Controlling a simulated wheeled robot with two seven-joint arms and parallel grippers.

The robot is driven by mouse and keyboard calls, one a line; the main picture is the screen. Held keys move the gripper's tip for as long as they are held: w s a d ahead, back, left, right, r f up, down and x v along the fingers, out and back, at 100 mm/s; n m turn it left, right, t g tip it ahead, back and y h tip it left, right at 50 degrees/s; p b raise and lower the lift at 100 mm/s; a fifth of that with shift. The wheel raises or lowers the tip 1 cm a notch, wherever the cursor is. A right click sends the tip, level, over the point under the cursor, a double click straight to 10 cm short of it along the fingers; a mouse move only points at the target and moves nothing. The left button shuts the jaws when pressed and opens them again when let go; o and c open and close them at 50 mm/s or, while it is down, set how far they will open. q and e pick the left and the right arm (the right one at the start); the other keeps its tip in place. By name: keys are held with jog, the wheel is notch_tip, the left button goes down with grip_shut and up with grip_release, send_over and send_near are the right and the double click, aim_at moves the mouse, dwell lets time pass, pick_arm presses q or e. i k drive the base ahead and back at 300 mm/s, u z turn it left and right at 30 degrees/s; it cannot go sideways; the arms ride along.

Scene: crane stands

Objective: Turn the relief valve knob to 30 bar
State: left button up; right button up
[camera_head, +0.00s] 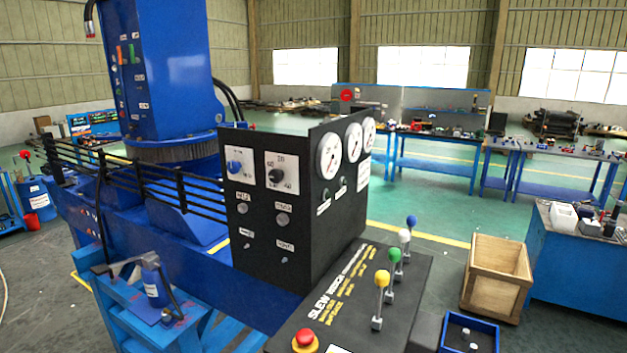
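A black control box (290,210) stands in the middle of the view, with several controls on its left-hand face. A black knob (276,175) sits on a white scale plate (291,163) near the top of that face. Numbers stand around the knob, but they are too small to read surely, so its setting cannot be told. To its left, a blue knob (234,166) sits on another white plate. I cannot tell surely which of the two is the relief valve knob. Neither of my grippers is in view, and nothing touches the knobs.
Round gauges (329,156) face right on the box. Levers with coloured balls (382,279) and a red button (305,339) stand on the console in front. Black rails (150,180) run left of the box. A wooden crate (498,272) stands on the right.

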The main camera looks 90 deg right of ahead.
aim_at(276, 175)
jog(key=z, duration=3.8)
